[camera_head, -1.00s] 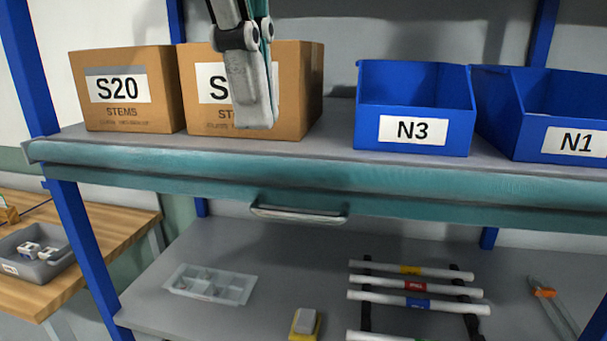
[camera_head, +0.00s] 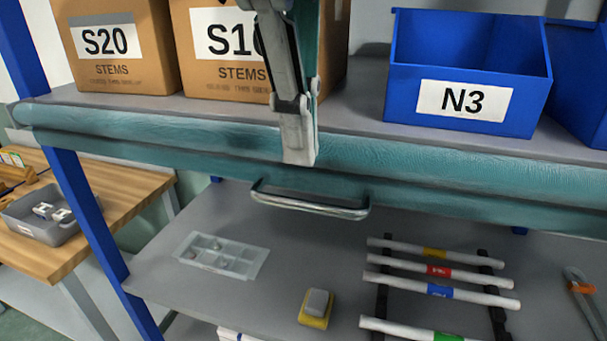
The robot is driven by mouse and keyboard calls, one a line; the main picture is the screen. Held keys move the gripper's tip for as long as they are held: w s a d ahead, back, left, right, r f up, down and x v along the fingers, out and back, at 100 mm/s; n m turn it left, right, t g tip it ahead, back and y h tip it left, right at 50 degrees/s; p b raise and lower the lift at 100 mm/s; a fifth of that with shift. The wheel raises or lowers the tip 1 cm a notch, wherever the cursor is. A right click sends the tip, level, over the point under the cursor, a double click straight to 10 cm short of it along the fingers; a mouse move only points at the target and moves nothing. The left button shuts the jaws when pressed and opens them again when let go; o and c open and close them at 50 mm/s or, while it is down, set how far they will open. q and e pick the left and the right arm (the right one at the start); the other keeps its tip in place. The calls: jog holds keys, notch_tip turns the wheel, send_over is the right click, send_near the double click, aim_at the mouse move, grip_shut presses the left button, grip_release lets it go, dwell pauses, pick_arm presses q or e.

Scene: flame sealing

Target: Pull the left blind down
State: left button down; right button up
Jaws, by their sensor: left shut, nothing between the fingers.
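The teal blind (camera_head: 180,130) is rolled up along the front edge of the upper shelf. A metal bar handle (camera_head: 310,206) hangs at its lower edge. My left gripper (camera_head: 300,160) comes down from the top of the view, in front of the blind roll and just above the handle. Its fingers are shut together and hold nothing. It looks apart from the handle. My right gripper is not in view.
Cardboard boxes S20 (camera_head: 118,45) and S10 (camera_head: 215,50) and blue bin N3 (camera_head: 470,75) stand on the upper shelf. Below are a clear divided tray (camera_head: 225,255), a yellow block (camera_head: 315,310) and labelled tubes (camera_head: 435,270). A blue post (camera_head: 85,220) stands at left.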

aim_at(305, 202)
pick_arm(q)
jog(key=f, duration=0.3)
jog(key=shift+w+f+p, duration=0.3)
jog(key=shift+w+f, duration=0.05)
jog(key=shift+f, duration=0.05)
jog(key=shift+w+d+f, duration=0.1)
jog(key=shift+f, duration=0.45)
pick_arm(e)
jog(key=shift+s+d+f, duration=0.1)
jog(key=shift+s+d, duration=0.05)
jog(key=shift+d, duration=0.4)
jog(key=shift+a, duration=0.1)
